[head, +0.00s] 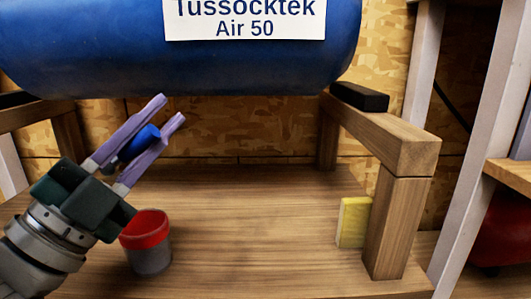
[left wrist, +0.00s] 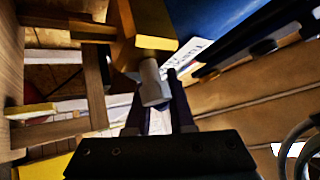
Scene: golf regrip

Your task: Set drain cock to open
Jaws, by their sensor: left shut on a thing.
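The large blue air tank (head: 180,60) lies across the top of the head view, with a white label. My left gripper (head: 160,110) is below the tank's underside, its purple fingers pointing up and right. It is shut on a small blue part (head: 138,142), which looks like the drain cock's handle. The cock's body and its link to the tank cannot be made out in the head view. In the left wrist view, a grey cylinder (left wrist: 152,85) shows by the fingertips, below a yellow-brown block (left wrist: 145,38). The handle's setting cannot be read. My right gripper is not in view.
A red-rimmed grey cup (head: 148,255) stands on the wooden shelf (head: 250,235), close beside my left gripper. A yellow block (head: 354,222) leans by the right wooden support (head: 395,225). The shelf's middle is clear.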

